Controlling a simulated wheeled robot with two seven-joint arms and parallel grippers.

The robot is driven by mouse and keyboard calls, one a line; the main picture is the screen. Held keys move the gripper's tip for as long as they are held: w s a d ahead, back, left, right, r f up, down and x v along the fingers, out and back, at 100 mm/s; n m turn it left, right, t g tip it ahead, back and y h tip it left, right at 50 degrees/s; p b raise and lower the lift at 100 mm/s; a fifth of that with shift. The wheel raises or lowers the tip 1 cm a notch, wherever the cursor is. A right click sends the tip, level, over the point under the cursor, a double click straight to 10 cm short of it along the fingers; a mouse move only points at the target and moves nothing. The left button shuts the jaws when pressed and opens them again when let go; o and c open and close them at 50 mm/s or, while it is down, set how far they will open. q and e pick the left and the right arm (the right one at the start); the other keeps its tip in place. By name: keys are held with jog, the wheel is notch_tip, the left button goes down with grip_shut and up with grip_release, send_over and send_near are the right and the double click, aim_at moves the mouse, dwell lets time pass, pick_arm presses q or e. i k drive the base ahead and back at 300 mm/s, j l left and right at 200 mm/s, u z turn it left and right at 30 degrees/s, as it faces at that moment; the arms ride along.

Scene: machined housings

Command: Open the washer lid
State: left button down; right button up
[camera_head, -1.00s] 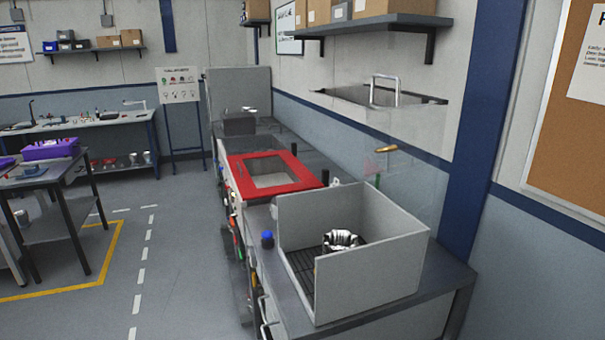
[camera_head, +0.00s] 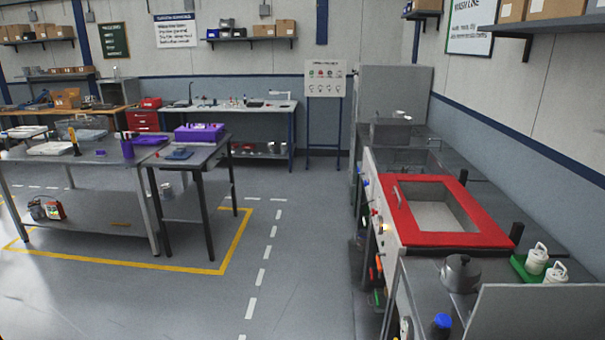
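The washer (camera_head: 383,204) stands along the right side in the head view, with a light front panel carrying coloured knobs. Its red-framed lid (camera_head: 460,238) lies flat over the top and looks shut. The lid has a clear window (camera_head: 436,208) and a silver handle (camera_head: 398,196) at its left edge. Neither of my grippers shows in the head view.
A grey counter with a dark pot (camera_head: 460,273), white bottles (camera_head: 537,258) and a grey panel (camera_head: 530,312) lies in front of the washer. Work tables (camera_head: 110,160) stand at left. The floor (camera_head: 290,250) between is clear.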

aim_at(490, 236)
jog(key=i+j+u, duration=0.1)
jog(key=i+u, duration=0.2)
jog(key=i, duration=0.45)
jog(key=i+u, duration=0.25)
jog(key=i, duration=0.55)
jog(key=i+z, duration=0.4)
jog(key=i+j+z, duration=0.15)
jog(key=i+z, duration=0.2)
jog(key=i, duration=0.2)
jog(key=i+l+z, duration=0.15)
jog(key=i+z, duration=0.65)
